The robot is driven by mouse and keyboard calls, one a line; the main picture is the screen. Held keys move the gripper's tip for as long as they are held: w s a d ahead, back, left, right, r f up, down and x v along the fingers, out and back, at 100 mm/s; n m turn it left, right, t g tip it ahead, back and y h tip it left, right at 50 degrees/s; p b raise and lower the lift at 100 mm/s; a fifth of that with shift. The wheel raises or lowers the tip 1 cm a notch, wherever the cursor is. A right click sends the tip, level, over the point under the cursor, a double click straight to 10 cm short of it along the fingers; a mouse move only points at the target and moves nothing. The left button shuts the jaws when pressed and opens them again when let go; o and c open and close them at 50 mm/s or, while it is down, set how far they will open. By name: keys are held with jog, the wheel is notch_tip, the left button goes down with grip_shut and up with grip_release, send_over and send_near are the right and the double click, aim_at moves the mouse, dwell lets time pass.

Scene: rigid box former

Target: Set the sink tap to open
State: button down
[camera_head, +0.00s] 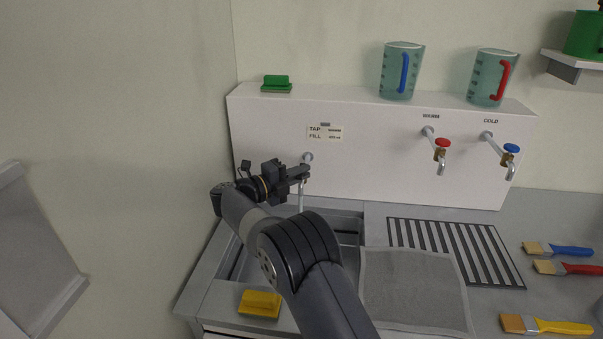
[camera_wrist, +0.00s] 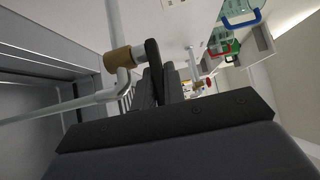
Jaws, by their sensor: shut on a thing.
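The sink tap (camera_head: 301,196) comes out of the white back panel above the sink, its spout hanging down. In the wrist view it shows as a pale pipe with a brass collar (camera_wrist: 118,60) and a dark lever (camera_wrist: 153,52) beside the collar. My gripper (camera_head: 303,172) is at the tap and partly hides it in the head view. In the wrist view its fingers (camera_wrist: 159,88) are closed around the dark lever. I cannot tell whether water runs from the spout.
The sink basin (camera_head: 232,262) lies below my arm. Red-handled (camera_head: 440,143) and blue-handled (camera_head: 510,148) taps are on the panel to the right. Two jugs (camera_head: 398,75) (camera_head: 487,82) and a green block (camera_head: 276,84) stand on the ledge. A yellow block (camera_head: 260,303) sits in front.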

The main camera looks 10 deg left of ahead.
jog(key=shift+a+m+g+h, duration=0.15)
jog(key=shift+m+g+h, duration=0.15)
jog(key=shift+g, duration=0.1)
dwell(0.3)
jog(key=c, duration=1.5)
grip_release()
jog(key=shift+f, duration=0.1)
jog(key=shift+n+t, duration=0.4)
jog(key=shift+d+n+t+y, duration=0.5)
jog(key=shift+n+t+y, duration=0.25)
jog(key=shift+y, duration=0.35)
jog(key=shift+w+d+n+t+y+b, duration=0.25)
jog(key=shift+d+n+t+y+b, duration=0.4)
jog(key=shift+n+y, duration=1.5)
jog(key=shift+w+d+n+t+y+b, duration=0.35)
jog(key=shift+n+t+y, duration=0.75)
jog(key=shift+y, duration=1.9)
jog(key=shift+w+d+n+t+y+b, duration=0.25)
jog(key=shift+n+t+y+b, duration=0.4)
jog(key=shift+n+y, duration=1.6)
